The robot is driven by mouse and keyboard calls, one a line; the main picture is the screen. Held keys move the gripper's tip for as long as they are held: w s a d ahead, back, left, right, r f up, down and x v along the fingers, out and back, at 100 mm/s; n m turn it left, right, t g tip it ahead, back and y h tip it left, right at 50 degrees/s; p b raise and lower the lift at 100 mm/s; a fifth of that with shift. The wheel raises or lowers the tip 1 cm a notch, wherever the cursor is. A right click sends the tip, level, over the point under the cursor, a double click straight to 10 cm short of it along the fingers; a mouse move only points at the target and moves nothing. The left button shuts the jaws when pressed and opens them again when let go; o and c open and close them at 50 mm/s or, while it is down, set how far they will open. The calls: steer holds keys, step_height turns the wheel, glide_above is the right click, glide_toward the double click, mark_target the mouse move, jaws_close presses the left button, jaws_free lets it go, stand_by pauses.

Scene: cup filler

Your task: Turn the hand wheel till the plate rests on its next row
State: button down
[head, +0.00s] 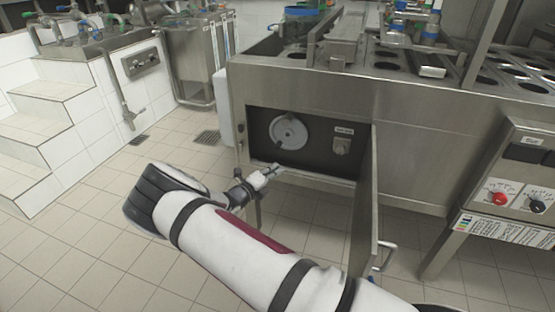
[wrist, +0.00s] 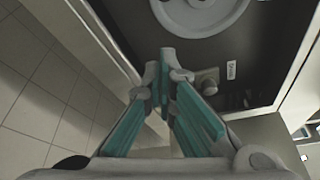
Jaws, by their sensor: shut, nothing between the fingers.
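The hand wheel (head: 289,132) is a grey disc on the dark back panel inside an open compartment of the steel machine. In the wrist view the lower part of the hand wheel (wrist: 200,22) shows at the top, cut off by the frame edge. My gripper (head: 274,169) is at the compartment's lower front edge, below and left of the wheel, and apart from it. In the wrist view its fingertips (wrist: 163,55) are together with nothing between them. The plate with its rows (head: 400,65) on the machine top is seen only in part.
The compartment's door (head: 363,205) hangs open on the right, with a handle. A small knob (head: 341,146) with a label sits right of the wheel. A control panel with red and black knobs (head: 515,195) is at far right. Tiled floor (head: 100,250) is free at left.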

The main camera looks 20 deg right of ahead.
mark_target(275, 136)
steer(key=w+a+r+n+t+y+b, duration=0.1)
steer(key=w+a+r+n, duration=0.3)
steer(key=n, duration=1.3)
steer(key=w+a+r+n+y+b, duration=0.15)
steer(key=a+r+n, duration=0.35)
steer(key=n, duration=1.1)
steer(key=shift+t, duration=0.3)
steer(key=b+x, duration=0.1)
steer(key=x, duration=0.2)
steer(key=s+d+x, duration=0.1)
steer(key=x, duration=0.3)
steer(key=b+x, duration=0.1)
steer(key=x, duration=0.3)
steer(key=shift+s+d+f+b, duration=0.15)
steer(key=shift+d+f+b, duration=0.15)
steer(key=shift+f, duration=0.15)
steer(key=shift+s+d+f+h, duration=0.3)
steer(key=shift+d+f, duration=0.1)
steer(key=shift+d, duration=0.1)
